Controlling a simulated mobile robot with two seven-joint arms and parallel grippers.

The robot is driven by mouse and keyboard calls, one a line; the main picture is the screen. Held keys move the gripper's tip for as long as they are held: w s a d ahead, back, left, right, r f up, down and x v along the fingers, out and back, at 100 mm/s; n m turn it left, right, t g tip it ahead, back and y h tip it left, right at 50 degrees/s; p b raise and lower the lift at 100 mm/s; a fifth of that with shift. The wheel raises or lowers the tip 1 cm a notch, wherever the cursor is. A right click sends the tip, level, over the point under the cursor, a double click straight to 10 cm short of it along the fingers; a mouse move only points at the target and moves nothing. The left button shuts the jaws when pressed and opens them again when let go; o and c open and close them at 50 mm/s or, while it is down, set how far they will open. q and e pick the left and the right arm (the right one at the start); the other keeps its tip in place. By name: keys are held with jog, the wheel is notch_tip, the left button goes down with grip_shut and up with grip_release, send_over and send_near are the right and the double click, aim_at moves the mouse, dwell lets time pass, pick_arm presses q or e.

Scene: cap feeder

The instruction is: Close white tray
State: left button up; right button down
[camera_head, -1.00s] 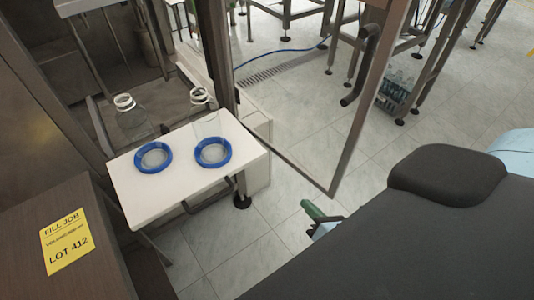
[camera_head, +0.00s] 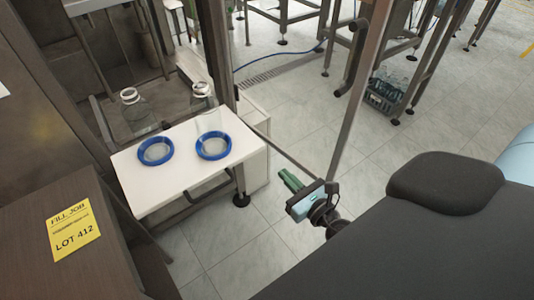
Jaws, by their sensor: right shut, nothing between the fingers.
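The white tray (camera_head: 187,180) juts out from the machine at the left of the head view. It has a dark bar handle (camera_head: 208,192) along its front edge. Two blue rings (camera_head: 214,146) lie on the tray, and clear glass bottles (camera_head: 135,112) stand at its back. My right gripper (camera_head: 290,180), with green fingers, is shut and empty. It is to the right of the tray, apart from it and from the handle. My left gripper is not in view.
A framed glass door (camera_head: 352,115) with a dark handle (camera_head: 352,65) stands open right of the tray. A brown cabinet (camera_head: 88,268) with a yellow lot note (camera_head: 75,234) fills the lower left. A crate of bottles (camera_head: 387,90) sits on the tiled floor behind.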

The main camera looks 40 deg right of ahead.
aim_at(259, 149)
jog(key=w+p, duration=0.1)
jog(key=w, duration=0.7)
jog(key=shift+w+a, duration=0.1)
jog(key=shift+a, duration=0.05)
jog(key=shift+w, duration=0.5)
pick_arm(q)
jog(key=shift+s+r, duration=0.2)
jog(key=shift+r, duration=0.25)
